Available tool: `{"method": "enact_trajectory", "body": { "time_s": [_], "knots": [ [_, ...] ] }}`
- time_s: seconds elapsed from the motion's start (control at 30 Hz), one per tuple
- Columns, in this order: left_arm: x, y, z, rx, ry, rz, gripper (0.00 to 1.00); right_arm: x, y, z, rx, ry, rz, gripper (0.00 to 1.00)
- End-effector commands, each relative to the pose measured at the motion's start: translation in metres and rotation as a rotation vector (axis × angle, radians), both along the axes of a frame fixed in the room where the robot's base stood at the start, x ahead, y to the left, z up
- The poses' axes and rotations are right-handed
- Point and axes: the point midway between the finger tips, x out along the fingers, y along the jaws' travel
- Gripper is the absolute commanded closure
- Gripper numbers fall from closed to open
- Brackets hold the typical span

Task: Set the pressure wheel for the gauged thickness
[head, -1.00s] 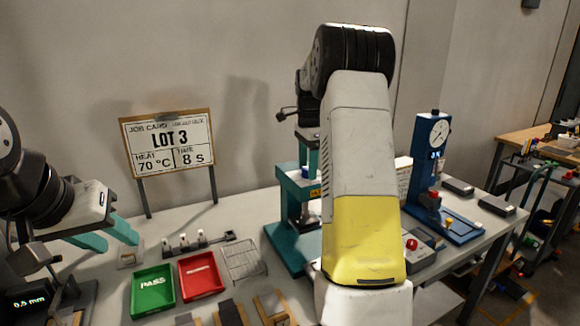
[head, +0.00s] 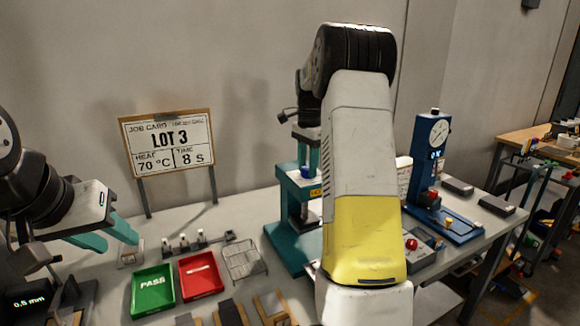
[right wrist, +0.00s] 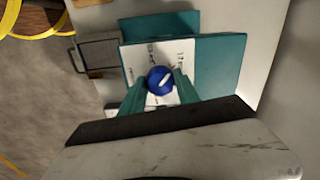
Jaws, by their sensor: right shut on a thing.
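The pressure wheel is a blue knob with a white pointer mark. In the right wrist view the blue wheel (right wrist: 160,80) sits on a white printed plate (right wrist: 136,62) on top of the teal press (right wrist: 218,62). My right gripper (right wrist: 160,88) is shut on the wheel, one finger on each side. In the head view my right arm hides much of the press (head: 283,222) and my right gripper. A small gauge display (head: 28,302) at lower left reads 0.5 mm. My left gripper (head: 112,236) is open and empty above the table's left side.
A job card (head: 167,143) reads LOT 3, 70 °C, 8 s. A green PASS tray (head: 153,305), a red tray (head: 203,288) and a wire rack (head: 241,262) lie on the table. A blue dial-gauge stand (head: 424,165) and a box with a red button (head: 411,245) stand right of my arm.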

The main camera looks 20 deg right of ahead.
Motion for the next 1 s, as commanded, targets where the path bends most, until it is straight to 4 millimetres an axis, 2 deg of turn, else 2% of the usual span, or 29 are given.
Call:
{"method": "enact_trajectory", "body": {
  "time_s": [0.6, 1.0],
  "knots": [
    [0.0, 0.0, 0.0, 0.0, 0.0, 0.0, 0.62, -0.001, -0.0007, 0.0005, 0.001, -0.002, 0.581, 1.0],
    [0.0, 0.0, 0.0, 0.0, 0.0, 0.0, 0.62, -0.0014, -0.0013, 0.0005, 0.0, -0.002, 0.872, 1.0]
  ]
}}
